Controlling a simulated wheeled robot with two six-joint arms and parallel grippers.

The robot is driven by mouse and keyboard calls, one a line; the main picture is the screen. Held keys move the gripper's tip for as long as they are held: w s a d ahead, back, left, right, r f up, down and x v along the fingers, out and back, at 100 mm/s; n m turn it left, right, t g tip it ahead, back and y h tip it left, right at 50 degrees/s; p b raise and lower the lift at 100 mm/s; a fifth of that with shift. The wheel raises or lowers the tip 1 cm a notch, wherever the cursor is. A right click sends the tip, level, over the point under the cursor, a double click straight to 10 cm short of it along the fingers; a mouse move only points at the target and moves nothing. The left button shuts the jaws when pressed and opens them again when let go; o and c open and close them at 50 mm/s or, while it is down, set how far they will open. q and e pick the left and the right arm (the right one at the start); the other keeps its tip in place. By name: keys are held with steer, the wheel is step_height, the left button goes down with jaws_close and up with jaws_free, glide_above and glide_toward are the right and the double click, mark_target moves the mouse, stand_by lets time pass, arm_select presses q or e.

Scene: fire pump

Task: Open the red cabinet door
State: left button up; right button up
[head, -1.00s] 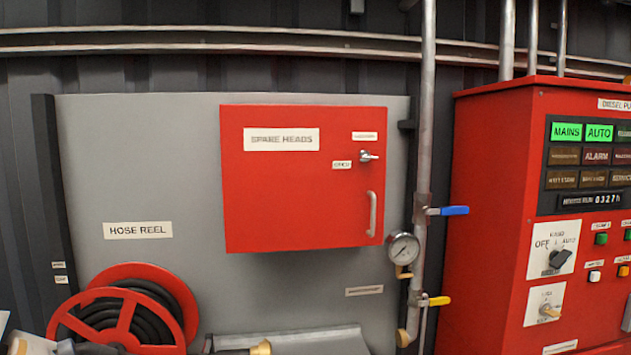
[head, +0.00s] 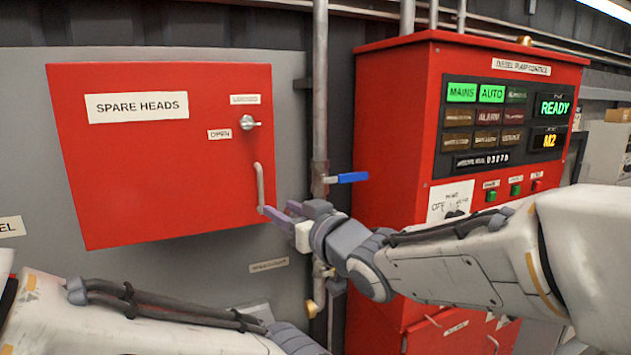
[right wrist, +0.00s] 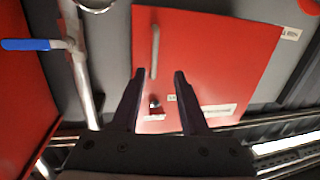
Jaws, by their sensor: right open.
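The red cabinet door (head: 160,160), labelled SPARE HEADS, is shut on the grey panel. It carries a metal latch knob (head: 249,122) at its upper right, beside an OPEN label, and a vertical grey pull handle (head: 260,188) below. My right gripper (head: 276,210) is open at the handle's lower end. In the right wrist view the door appears turned over; the handle (right wrist: 154,50) reaches between the open fingertips (right wrist: 158,74), and the latch (right wrist: 154,103) shows between the fingers. I cannot tell whether a finger touches the handle. My left forearm shows, its gripper out of frame.
A vertical pipe (head: 320,100) with a blue-levered valve (head: 347,178) stands just right of the door, close to my right wrist. The red diesel pump cabinet (head: 395,130) stands farther right.

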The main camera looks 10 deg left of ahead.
mark_target(262, 186)
steer(key=p+x, duration=0.1)
steer(key=x, duration=0.2)
steer(key=r+p+x, duration=0.1)
steer(key=p+x, duration=0.1)
steer(key=x, duration=0.1)
steer(key=w+r+p+x, duration=0.1)
steer(key=x, duration=0.2)
steer(key=shift+w+d+p, duration=0.1)
steer(key=shift+d+p, duration=0.1)
steer(key=shift+p, duration=0.2)
steer(key=shift+w+a+f, duration=0.1)
steer(key=shift+w+a, duration=0.2)
steer(key=shift+a, duration=0.05)
jaws_close()
steer(key=shift+d, duration=0.1)
stand_by(0.7)
